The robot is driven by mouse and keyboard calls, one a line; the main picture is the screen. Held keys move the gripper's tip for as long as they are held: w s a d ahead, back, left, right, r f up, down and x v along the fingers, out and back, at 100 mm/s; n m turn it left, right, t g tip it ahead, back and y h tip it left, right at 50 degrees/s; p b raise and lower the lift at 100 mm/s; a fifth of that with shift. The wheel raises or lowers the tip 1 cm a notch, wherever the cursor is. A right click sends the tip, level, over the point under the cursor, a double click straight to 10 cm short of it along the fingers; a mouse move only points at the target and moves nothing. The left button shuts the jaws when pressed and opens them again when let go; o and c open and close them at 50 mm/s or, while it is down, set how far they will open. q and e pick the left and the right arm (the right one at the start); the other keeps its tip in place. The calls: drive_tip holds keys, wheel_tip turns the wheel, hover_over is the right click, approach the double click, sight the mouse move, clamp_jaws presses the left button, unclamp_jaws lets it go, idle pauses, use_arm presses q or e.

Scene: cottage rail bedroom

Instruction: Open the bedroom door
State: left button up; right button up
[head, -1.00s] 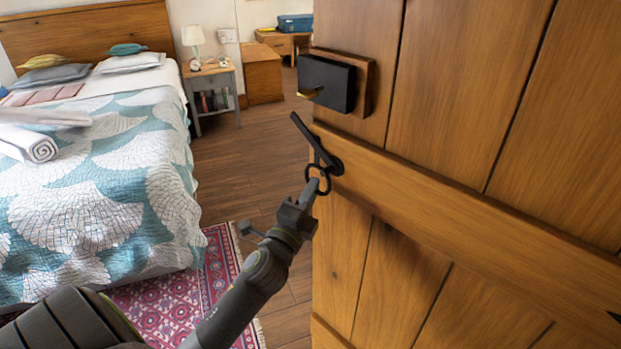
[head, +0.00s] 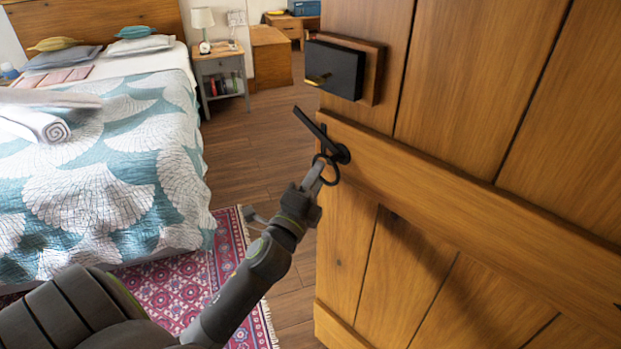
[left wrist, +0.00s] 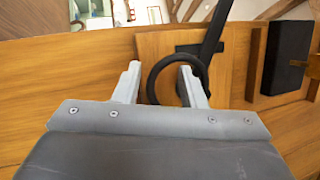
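The wooden plank door (head: 450,110) fills the right of the head view and stands ajar, with the bedroom showing past its left edge. A black ring handle (head: 331,172) hangs from a round black plate on the door, below a slanted black lever (head: 312,125). My left gripper (head: 318,172) is at the ring. In the left wrist view its two fingers (left wrist: 160,82) are apart. The ring (left wrist: 152,85) lies between them, and the right finger appears to pass into or overlap its loop; contact is unclear. My right gripper is not in view.
A black lock box (head: 335,68) is on the door above the handle. A bed (head: 95,180) stands at the left, with a patterned red rug (head: 175,297) beside it. A nightstand (head: 221,75) is farther back. Bare wooden floor (head: 270,150) lies between bed and door.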

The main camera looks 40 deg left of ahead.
use_arm(q)
drive_tip(key=b+v, duration=0.5)
drive_tip(key=v, duration=1.2)
drive_tip(key=shift+s+b, duration=0.2)
drive_tip(key=shift+b, duration=0.2)
